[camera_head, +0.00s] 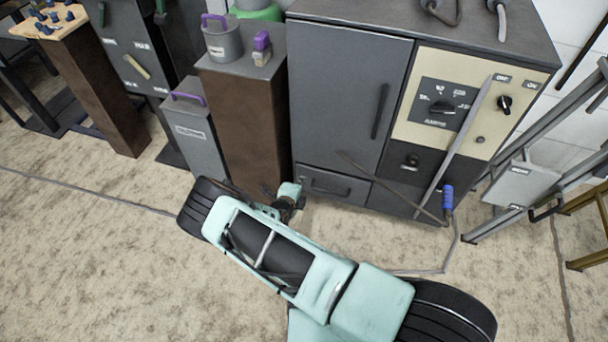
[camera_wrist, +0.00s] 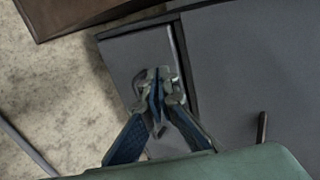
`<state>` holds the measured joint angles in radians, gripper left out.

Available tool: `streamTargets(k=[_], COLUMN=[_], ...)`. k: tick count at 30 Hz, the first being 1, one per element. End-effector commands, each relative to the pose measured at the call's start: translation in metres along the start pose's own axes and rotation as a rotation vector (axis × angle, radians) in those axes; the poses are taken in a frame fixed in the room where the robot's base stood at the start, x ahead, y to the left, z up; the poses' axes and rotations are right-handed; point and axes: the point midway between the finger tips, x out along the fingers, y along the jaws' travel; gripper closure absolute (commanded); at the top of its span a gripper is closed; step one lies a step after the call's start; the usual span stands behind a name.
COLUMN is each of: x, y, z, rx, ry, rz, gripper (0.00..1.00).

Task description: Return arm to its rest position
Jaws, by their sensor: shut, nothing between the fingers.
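My arm stretches across the lower middle of the head view, folded low over the floor. My gripper (camera_head: 287,200) is small and partly hidden by the arm there, in front of the grey cabinet (camera_head: 343,95) near its low drawer (camera_head: 335,184). In the wrist view my gripper (camera_wrist: 157,95) has its fingers together with nothing between them. Behind the fingers in that view are the cabinet's grey drawer front (camera_wrist: 140,60) and the floor. I cannot tell whether the gripper touches the drawer.
A brown pedestal (camera_head: 245,120) carrying a grey pot (camera_head: 222,42) stands just left of the cabinet. A blue-handled tool with a cable (camera_head: 447,200) hangs at the cabinet's right front. A metal rack (camera_head: 545,150) stands at right. Carpet (camera_head: 90,250) at lower left is clear.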

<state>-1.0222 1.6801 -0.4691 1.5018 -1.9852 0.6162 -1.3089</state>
Motion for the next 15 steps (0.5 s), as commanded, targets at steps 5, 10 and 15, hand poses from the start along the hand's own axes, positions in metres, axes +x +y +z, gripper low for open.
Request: streamTargets(k=[5,10,15], x=[-0.044,-0.068,-0.077], y=[-0.005,-0.003,-0.003], z=[0.001,0.001,0.000], rx=[0.000,-0.001,0.000], ry=[-0.002,-0.001,0.000], rz=[0.000,-0.001,-0.002], gripper=[1.00,1.00,1.00])
